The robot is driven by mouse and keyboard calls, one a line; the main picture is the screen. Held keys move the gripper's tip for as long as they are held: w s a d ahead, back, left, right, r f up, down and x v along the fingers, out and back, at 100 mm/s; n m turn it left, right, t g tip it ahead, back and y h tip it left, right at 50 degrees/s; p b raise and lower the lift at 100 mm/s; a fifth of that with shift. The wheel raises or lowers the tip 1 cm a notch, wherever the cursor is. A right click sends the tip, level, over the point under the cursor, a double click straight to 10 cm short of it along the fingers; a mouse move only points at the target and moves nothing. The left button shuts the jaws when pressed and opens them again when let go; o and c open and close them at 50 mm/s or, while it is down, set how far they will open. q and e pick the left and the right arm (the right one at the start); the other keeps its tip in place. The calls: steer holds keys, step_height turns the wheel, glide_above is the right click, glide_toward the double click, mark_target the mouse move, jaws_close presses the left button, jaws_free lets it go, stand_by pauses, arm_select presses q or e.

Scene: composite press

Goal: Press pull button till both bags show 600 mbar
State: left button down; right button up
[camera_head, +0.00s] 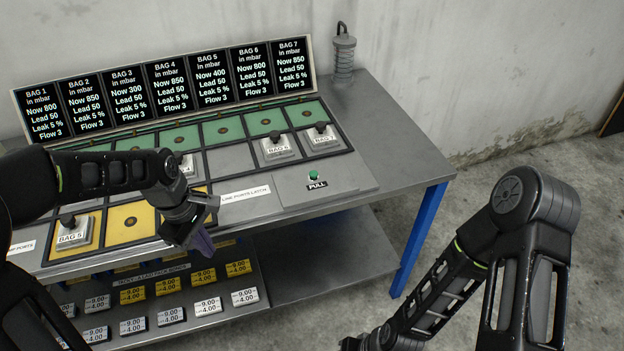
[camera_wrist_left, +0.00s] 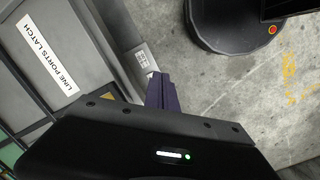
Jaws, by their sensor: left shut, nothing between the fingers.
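The green PULL button (camera_head: 314,175) sits on the grey console's front right panel, above its PULL label. The display board (camera_head: 170,88) reads Now 800, 850, 300, 850, 400, 800 and 850 for bags 1 to 7. The BAG 6 block (camera_head: 279,148) and BAG 7 block (camera_head: 321,139) sit at the right. The BAG 5 block (camera_head: 73,236) sits on a yellow tile at the front left. My left gripper (camera_head: 201,243) is shut and empty at the console's front edge, left of the button and apart from it. Its purple fingers (camera_wrist_left: 162,91) show in the left wrist view.
The left arm hides part of the tiles and the BAG 4 block (camera_head: 186,164). A lower rack (camera_head: 180,340) holds several small labelled blocks. A lamp-like cylinder (camera_head: 343,58) stands at the back right. My right arm stands over open floor at right.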

arm_select(q)
steer(key=s+d+f+m+h, duration=0.1)
steer(key=s+d+f+m, duration=0.2)
steer(key=d+f, duration=0.35)
steer(key=s+d+f+m+h, duration=0.1)
steer(key=s+d+f+m, duration=0.3)
steer(key=f, duration=0.6)
steer(key=s+d+f+m, duration=0.5)
steer(key=s+d+f, duration=0.1)
steer(key=s, duration=0.4)
steer(key=shift+s+f+h, duration=0.25)
steer(key=shift+f+h, duration=0.05)
steer(key=shift+f, duration=0.4)
steer(key=shift+a+t, duration=0.1)
steer(key=shift+t, duration=0.2)
